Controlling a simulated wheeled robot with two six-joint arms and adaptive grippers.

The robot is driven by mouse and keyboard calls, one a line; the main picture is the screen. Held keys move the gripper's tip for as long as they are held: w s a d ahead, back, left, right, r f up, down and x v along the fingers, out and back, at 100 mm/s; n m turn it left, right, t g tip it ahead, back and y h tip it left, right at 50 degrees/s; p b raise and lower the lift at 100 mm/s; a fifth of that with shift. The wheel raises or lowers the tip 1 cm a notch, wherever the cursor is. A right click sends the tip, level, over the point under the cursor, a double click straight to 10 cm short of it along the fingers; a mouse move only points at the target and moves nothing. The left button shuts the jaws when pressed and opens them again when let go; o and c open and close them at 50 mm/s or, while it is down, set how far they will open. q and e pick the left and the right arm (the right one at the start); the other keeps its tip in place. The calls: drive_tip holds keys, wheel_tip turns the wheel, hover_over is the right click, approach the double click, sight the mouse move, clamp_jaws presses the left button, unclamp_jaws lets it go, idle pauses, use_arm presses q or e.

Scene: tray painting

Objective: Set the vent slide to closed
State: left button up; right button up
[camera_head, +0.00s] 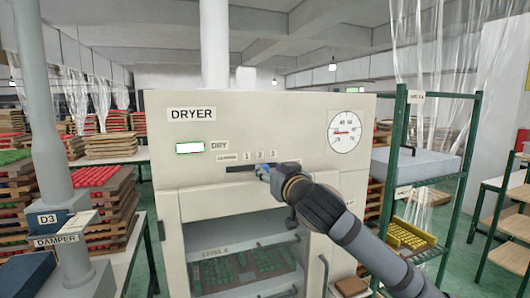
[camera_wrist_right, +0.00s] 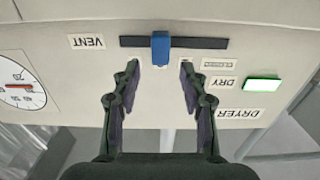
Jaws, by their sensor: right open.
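The vent slide is a dark horizontal track (camera_head: 240,168) on the dryer front, with a blue knob (camera_wrist_right: 160,48). In the right wrist view, which is upside down, the track (camera_wrist_right: 205,43) runs to both sides of the knob. The knob stands partway along it, away from the end with the small word label (camera_head: 227,157). My right gripper (camera_wrist_right: 160,66) is open. Its fingertips are on either side of the knob's line, just short of it, with a gap on both sides. In the head view this gripper (camera_head: 268,173) hides part of the knob. My left gripper is out of view.
The dryer (camera_head: 310,112) has a lit green-white DRY lamp (camera_head: 190,148) and a round gauge (camera_head: 347,131). Below is an opening with a tray (camera_head: 250,262). A green rack (camera_head: 465,150) stands on the right. The damper D3 column (camera_head: 45,120) and stacked trays are on the left.

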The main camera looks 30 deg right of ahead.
sight(266, 167)
drive_tip(key=p+x, duration=0.2)
drive_tip(key=x, duration=0.2)
drive_tip(key=shift+r, duration=0.1)
drive_tip(key=shift+w+d, duration=0.1)
drive_tip(key=shift+w, duration=0.35)
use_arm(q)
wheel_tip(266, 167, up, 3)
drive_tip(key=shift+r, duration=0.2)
use_arm(e)
clamp_jaws()
